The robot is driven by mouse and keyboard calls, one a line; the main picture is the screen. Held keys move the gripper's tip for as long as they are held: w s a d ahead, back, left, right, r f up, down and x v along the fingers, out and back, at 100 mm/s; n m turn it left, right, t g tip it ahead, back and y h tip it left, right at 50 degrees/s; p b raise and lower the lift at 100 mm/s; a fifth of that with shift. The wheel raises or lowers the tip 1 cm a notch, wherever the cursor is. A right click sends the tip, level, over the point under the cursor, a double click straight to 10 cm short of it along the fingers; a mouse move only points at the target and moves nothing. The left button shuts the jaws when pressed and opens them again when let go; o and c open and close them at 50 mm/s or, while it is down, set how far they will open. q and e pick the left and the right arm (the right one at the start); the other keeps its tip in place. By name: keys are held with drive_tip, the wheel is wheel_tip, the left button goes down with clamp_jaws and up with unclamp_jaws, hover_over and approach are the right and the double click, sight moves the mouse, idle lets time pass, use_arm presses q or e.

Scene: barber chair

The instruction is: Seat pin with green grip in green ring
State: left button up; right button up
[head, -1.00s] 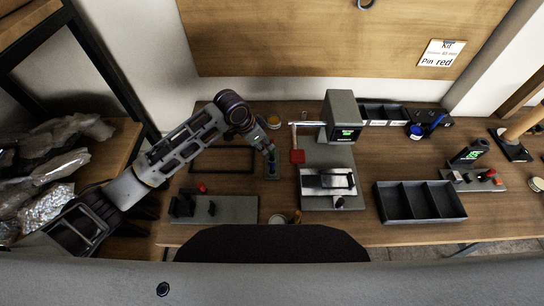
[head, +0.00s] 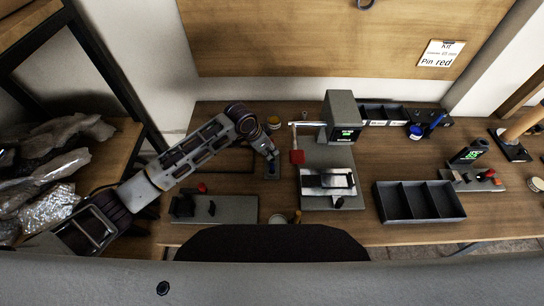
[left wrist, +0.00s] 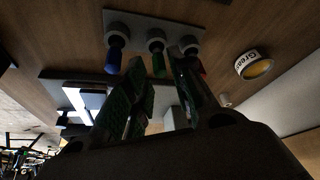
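In the left wrist view a pin with a green grip (left wrist: 158,64) stands in the middle round holder of a grey rack (left wrist: 182,23). A blue-grip pin (left wrist: 115,55) and a red-grip pin (left wrist: 200,68) stand on either side of it. My left gripper (left wrist: 155,60) is open, and its fingertips show on either side of the green grip with gaps. In the head view my left gripper (head: 272,154) hangs over the rack (head: 272,173) and hides most of the pins. I cannot make out the green ring. My right gripper is not in view.
A dark divided tray (head: 420,202) lies further right. A grey plate (head: 232,209) lies at front left. A wall sheet (head: 442,53) reads "Pin red". A labelled round tub (left wrist: 254,65) is near the rack.

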sight(272, 154)
use_arm(q)
drive_tip(key=shift+x, duration=2.05)
clamp_jaws()
